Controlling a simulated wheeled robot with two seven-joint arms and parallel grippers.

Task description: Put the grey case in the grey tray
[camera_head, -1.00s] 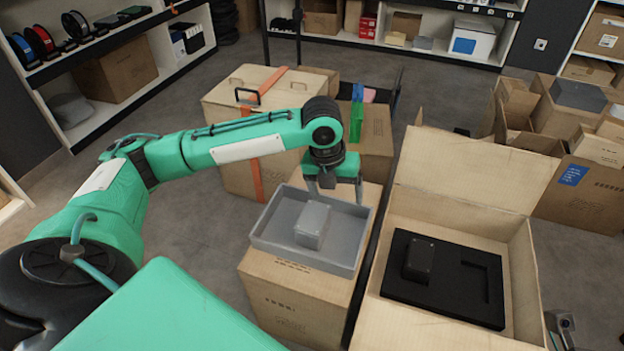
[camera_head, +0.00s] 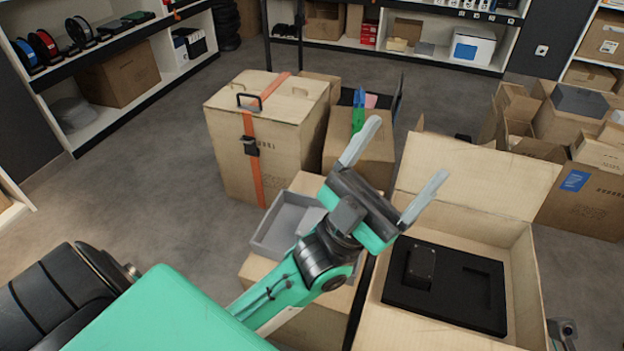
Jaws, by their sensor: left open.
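The grey case (camera_head: 311,219) is in the grey tray (camera_head: 264,231); my left arm hides part of both. The tray lies on top of a closed carton. My left gripper (camera_head: 408,148) is open and empty, its two pale fingers spread and pointing up and away. It is raised in front of the tray and the open carton, apart from the case. At the bottom right edge a small grey mechanical part (camera_head: 563,331) shows, likely of my right gripper; its jaws cannot be made out.
An open carton (camera_head: 478,175) at the right holds a black foam insert (camera_head: 455,306) with a dark case (camera_head: 420,266) in it. A strapped carton (camera_head: 228,150) and a smaller carton stand behind the tray. Several cartons stand at the far right. The floor at left is clear.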

